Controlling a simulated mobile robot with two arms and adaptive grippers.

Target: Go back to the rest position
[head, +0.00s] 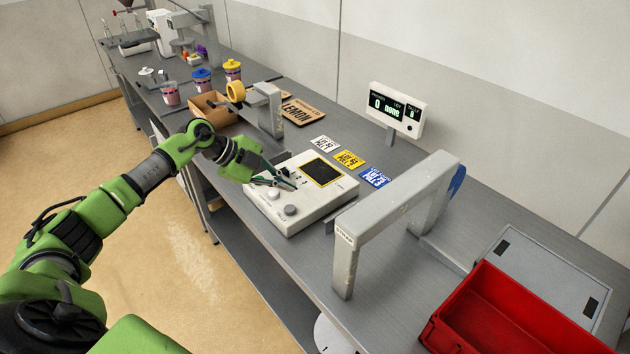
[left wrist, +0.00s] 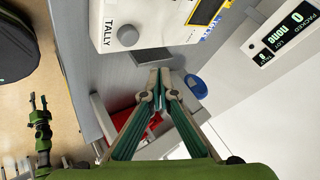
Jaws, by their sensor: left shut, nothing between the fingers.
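My left gripper (head: 283,181) is shut and empty. In the head view it is over the near left part of a white control box (head: 318,205), which has a dark screen, buttons and a round grey knob (head: 291,210). I cannot tell whether the fingertips touch the box. In the left wrist view the fingers of the left gripper (left wrist: 160,76) meet at their tips, and the box's knob marked TALLY (left wrist: 128,36) is beyond them. My right gripper (left wrist: 38,101) shows small at the left of the left wrist view, its fingers apart; it is not in the head view.
A grey arch (head: 400,205) stands right of the box, with a red bin (head: 470,335) beyond. A display (head: 396,108) stands behind. The floor is clear.

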